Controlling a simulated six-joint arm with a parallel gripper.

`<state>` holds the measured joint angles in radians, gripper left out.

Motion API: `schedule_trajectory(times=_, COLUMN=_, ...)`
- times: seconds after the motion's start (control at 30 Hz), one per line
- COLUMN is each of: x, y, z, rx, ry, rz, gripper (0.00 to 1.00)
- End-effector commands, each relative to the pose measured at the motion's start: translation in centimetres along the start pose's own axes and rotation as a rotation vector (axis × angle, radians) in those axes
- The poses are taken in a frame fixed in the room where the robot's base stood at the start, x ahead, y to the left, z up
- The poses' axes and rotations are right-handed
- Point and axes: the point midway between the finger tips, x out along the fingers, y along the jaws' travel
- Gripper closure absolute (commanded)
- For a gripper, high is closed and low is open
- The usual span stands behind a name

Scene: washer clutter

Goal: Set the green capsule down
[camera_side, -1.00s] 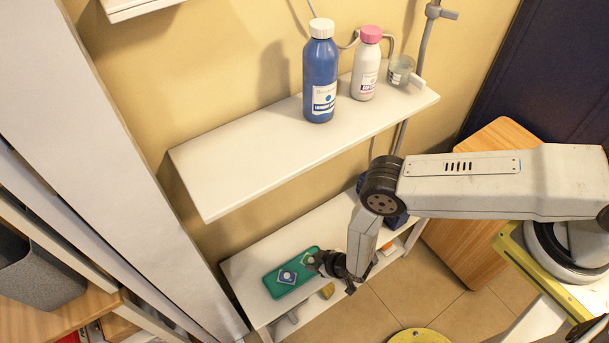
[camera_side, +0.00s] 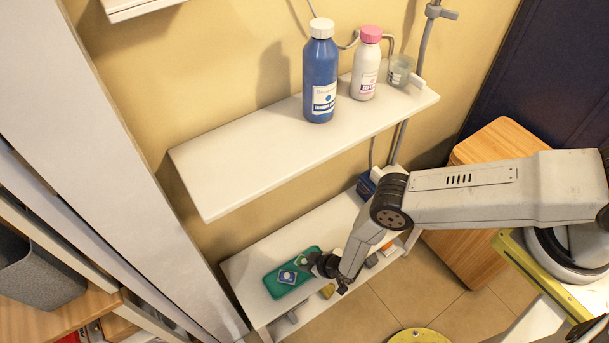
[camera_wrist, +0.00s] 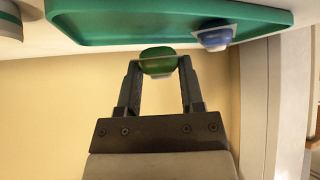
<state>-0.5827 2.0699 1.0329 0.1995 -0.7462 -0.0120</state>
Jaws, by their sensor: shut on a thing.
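The green capsule (camera_wrist: 157,60), with a pale band and bluish underside, sits between the two fingertips of my gripper (camera_wrist: 158,68), which is shut on it. In the side view my gripper (camera_side: 312,264) reaches from the right to the right part of the green tray (camera_side: 272,288) on the lower shelf. A blue capsule (camera_wrist: 214,37) lies on the tray, beside the green one; it also shows in the side view (camera_side: 288,276). I cannot tell whether the green capsule touches the tray.
The tray rests on the white lower shelf (camera_side: 243,267). A yellow item (camera_side: 327,291) lies in front of the tray. A dark blue box (camera_side: 366,186) stands at the shelf's far right. The upper shelf (camera_side: 235,165) above holds a blue bottle (camera_side: 320,75) and a white bottle (camera_side: 366,67).

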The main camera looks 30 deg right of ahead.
Motion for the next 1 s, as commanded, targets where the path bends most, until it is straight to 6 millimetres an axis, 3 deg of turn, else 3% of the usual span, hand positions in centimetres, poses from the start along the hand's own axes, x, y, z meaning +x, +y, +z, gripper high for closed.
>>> schedule_trajectory(times=0.23, x=1.1, y=0.0, z=1.3, rx=0.001, ry=-0.001, rz=0.000, gripper=1.00)
schedule_trajectory(times=0.83, x=1.7, y=0.0, z=1.8, rx=0.000, ry=0.000, rz=-0.001, gripper=1.00)
schedule_trajectory(times=0.87, x=1.7, y=0.0, z=1.7, rx=0.000, ry=0.000, rz=-0.001, gripper=0.45)
schedule_trajectory(times=0.9, x=1.7, y=0.0, z=1.7, rx=0.000, ry=0.000, rz=-0.001, gripper=0.37)
schedule_trajectory(times=1.0, x=1.6, y=0.0, z=1.7, rx=0.000, ry=0.000, rz=-0.001, gripper=0.37)
